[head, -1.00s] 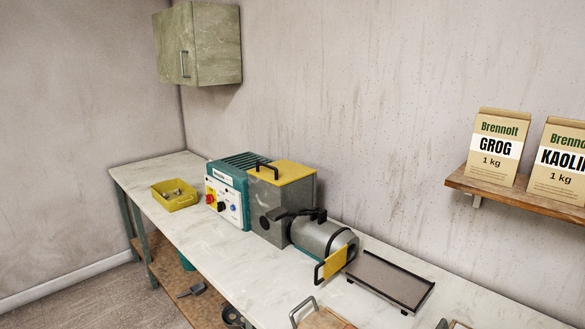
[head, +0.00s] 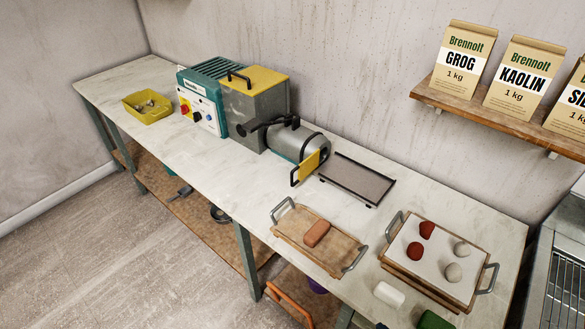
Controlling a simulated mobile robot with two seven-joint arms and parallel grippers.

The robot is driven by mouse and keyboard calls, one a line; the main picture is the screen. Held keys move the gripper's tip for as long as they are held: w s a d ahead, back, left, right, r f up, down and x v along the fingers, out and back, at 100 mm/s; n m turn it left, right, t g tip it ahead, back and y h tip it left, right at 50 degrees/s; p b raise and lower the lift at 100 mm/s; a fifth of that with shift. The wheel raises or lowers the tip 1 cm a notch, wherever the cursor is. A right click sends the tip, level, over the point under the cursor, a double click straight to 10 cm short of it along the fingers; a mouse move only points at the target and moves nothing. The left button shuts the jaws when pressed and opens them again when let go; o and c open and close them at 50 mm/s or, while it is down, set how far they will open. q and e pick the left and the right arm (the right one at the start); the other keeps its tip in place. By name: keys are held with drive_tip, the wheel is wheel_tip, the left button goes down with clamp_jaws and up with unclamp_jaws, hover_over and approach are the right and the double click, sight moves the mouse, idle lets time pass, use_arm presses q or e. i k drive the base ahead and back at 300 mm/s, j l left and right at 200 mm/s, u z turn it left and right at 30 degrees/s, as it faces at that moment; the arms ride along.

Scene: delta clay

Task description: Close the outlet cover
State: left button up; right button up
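The machine on the bench has a grey box-shaped body (head: 262,115) with a yellow lid and a lying grey barrel (head: 297,144). The yellow outlet cover (head: 307,168) with a black handle stands swung out at the barrel's right end. It looks open, beside the outlet rather than over it. The teal control box (head: 205,98) with coloured knobs adjoins the body. Neither of my grippers is in the head view.
A dark flat tray (head: 357,181) lies right of the outlet. A wooden tray (head: 285,235) holds a reddish-brown block (head: 316,233). Another board (head: 398,252) holds several clay lumps. A yellow bin (head: 147,107) stands left. A shelf (head: 505,115) with bags hangs above.

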sight(306, 167)
drive_tip(key=i+j+z, duration=0.15)
drive_tip(key=j, duration=0.2)
drive_tip(key=i+j+z, duration=0.35)
drive_tip(key=j, duration=0.4)
drive_tip(key=i+j+z, duration=0.15)
drive_tip(key=j, duration=0.25)
drive_tip(key=i+j+z, duration=0.15)
drive_tip(key=j, duration=0.25)
drive_tip(key=i+j+z, duration=0.15)
drive_tip(key=j, duration=0.3)
